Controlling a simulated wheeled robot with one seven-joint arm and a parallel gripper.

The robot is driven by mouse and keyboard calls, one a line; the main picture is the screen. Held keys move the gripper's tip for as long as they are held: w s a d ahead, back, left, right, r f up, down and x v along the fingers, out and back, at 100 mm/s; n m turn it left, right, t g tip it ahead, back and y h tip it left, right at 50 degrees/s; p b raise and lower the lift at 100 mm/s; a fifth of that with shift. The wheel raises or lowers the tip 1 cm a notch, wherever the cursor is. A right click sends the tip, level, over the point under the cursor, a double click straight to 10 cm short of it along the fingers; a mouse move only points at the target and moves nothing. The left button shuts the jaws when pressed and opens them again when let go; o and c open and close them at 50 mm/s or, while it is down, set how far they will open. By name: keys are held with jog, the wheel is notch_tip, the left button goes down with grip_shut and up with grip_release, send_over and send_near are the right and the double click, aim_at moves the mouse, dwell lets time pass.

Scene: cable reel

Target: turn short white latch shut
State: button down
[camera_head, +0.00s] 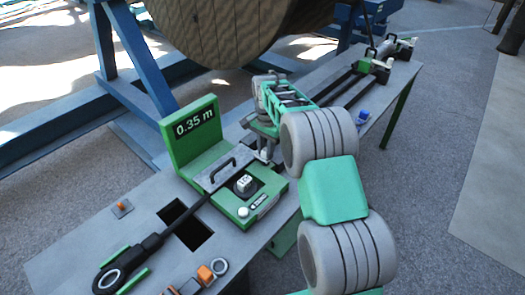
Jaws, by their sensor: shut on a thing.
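The green measuring box (232,207) sits on the grey bench with a grey hinged plate (214,176) and black handle on top. Its upright green panel (190,133) reads "0.35 m". My gripper (264,154) points down at the far right edge of the box. It is shut on a small pale piece there, which looks like the short white latch; the fingers and wrist hide most of it, so its angle cannot be told. A small white bar (258,200) and a round white button lie on the box's near face, apart from my gripper.
A black cable (180,219) runs through the box to a looped end (110,277) at the near left. The wooden reel (215,30) on its blue stand is behind. Orange-and-grey parts (205,275) lie in front, and a blue item (362,117) at right.

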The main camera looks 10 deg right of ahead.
jog(key=shift+s+f+m, duration=0.15)
jog(key=shift+f+m, duration=0.05)
jog(key=shift+m, duration=0.1)
jog(key=c, duration=1.2)
grip_release()
jog(key=shift+r, duration=0.1)
jog(key=shift+o, duration=0.2)
jog(key=shift+r, duration=0.15)
notch_tip(320, 180, up, 8)
jog(key=shift+f+b, duration=0.2)
jog(key=shift+b, duration=0.25)
